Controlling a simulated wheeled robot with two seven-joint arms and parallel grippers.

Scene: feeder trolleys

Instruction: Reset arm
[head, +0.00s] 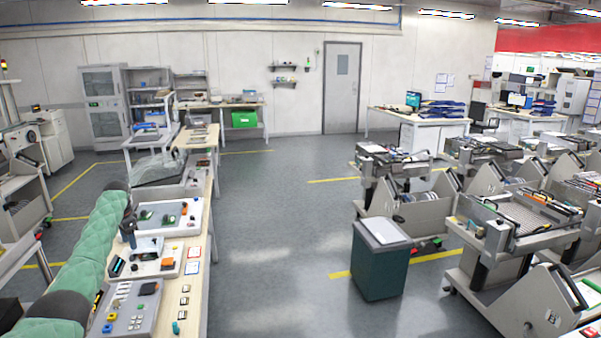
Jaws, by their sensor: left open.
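My left arm, in a green padded sleeve, comes in from the lower left and reaches forward along the left workbench (204,250). My left gripper (129,238) is small and dark at the arm's far end, over the bench. It is open, and I see nothing held in it. Its fingertips are too small to make out clearly. Near it are a white tray (172,262) and a grey tray with blue and yellow parts (118,318). My right gripper is not in view.
Feeder trolleys (500,222) stand on the right. A dark green bin (379,272) with a light lid stands before them. The grey floor between bench and bin is clear. A green crate (243,119) sits under a far table, and a grey door (341,88) is at the back.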

